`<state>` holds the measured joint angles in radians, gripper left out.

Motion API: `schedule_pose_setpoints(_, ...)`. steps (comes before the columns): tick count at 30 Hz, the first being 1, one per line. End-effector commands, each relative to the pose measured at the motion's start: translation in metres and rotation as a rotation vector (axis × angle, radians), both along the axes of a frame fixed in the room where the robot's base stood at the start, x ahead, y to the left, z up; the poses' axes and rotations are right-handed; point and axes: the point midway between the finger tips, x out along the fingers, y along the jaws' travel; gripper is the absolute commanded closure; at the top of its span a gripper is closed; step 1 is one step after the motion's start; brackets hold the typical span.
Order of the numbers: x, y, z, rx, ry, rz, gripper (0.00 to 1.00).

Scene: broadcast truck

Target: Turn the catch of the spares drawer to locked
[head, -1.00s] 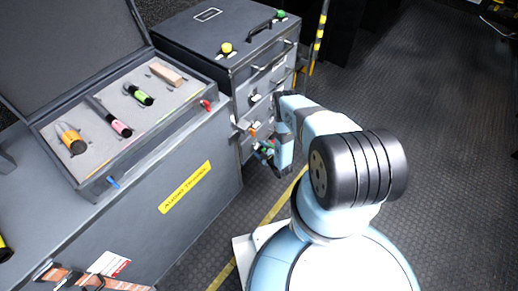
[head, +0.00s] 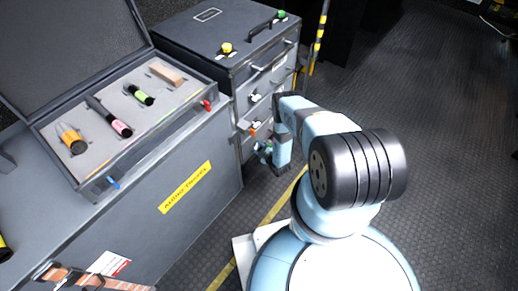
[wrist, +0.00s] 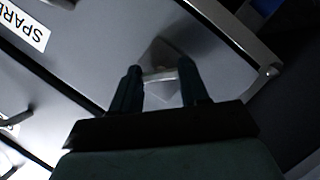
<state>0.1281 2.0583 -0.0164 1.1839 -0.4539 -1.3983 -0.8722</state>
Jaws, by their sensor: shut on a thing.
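The spares drawer front (wrist: 85,50) fills much of the wrist view, with a white label reading "SPARE…" (wrist: 25,25) at the upper left. Its catch (wrist: 158,74) is a small pale bar on a darker diamond-shaped plate. My gripper (wrist: 160,82) has one dark finger on each side of the bar and is shut on it. The bar lies across from finger to finger; its set position cannot be read. In the head view my gripper (head: 268,158) is low at the drawer cabinet's front, and my arm hides part of that front.
The grey drawer cabinet (head: 195,45) has a yellow knob (head: 226,48) and a green knob (head: 281,14) on top. Other drawer handles stick out close to my arm. An open case (head: 150,140) with tools stands on the left bench. The floor (head: 440,150) at right is clear.

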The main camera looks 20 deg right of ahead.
Motion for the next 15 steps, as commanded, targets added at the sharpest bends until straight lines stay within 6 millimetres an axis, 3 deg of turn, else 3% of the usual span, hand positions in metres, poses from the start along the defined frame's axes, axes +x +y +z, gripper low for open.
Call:
schedule_pose_setpoints(3, -0.0012, 0.0007, -0.0009, 0.0, 0.002, 0.0, 0.86)
schedule_pose_setpoints(15, -0.0012, -0.0013, -0.0008, 0.075, 0.058, 0.0, 0.86)
